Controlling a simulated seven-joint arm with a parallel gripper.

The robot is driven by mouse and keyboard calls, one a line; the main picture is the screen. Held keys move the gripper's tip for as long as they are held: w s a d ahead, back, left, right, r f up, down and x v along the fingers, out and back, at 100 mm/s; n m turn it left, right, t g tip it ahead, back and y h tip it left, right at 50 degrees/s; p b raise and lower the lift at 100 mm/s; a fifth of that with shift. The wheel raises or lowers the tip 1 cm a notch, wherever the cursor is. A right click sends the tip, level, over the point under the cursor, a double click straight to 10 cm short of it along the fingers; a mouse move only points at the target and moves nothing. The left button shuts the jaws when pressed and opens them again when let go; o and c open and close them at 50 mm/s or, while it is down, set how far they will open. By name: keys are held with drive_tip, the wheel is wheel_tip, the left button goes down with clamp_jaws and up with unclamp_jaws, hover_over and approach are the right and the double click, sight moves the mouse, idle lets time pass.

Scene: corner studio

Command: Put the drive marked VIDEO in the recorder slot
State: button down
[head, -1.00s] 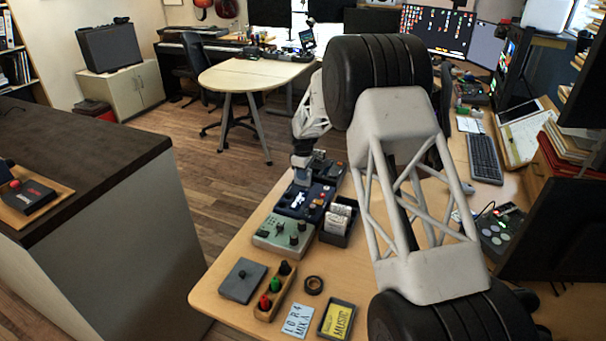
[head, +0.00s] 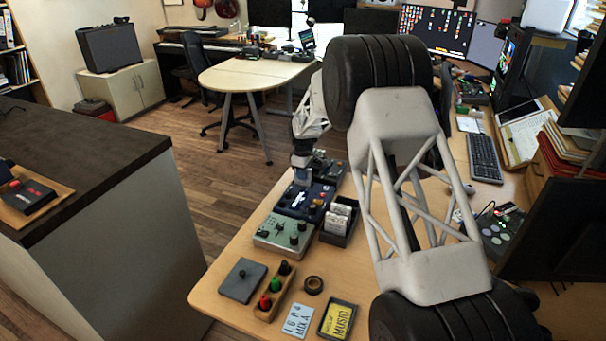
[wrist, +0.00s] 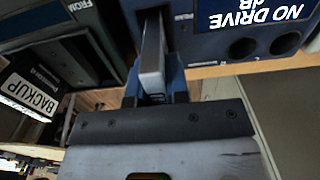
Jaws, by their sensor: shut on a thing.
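My gripper (wrist: 152,88) is shut on a slim grey drive (wrist: 152,55) between its blue fingers. The drive's marking does not show. Its far end is close against the blue recorder (wrist: 212,45), at a dark recess; I cannot tell whether it is inside the slot. The recorder's display (wrist: 252,12) reads NO DRIVE. In the head view my gripper (head: 301,164) is over the far end of the dark blue recorder (head: 291,203), and the drive is too small to make out there.
A dark box (head: 333,238) of pale upright cards or drives stands beside the recorder. A black drive marked BACKUP (wrist: 32,88) shows at left in the wrist view.

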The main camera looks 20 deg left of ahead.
drive_tip(key=shift+f, duration=0.65)
idle(0.4)
drive_tip(key=c, duration=1.4)
unclamp_jaws()
drive_tip(key=shift+r, duration=0.15)
drive_tip(key=shift+r, duration=5.35)
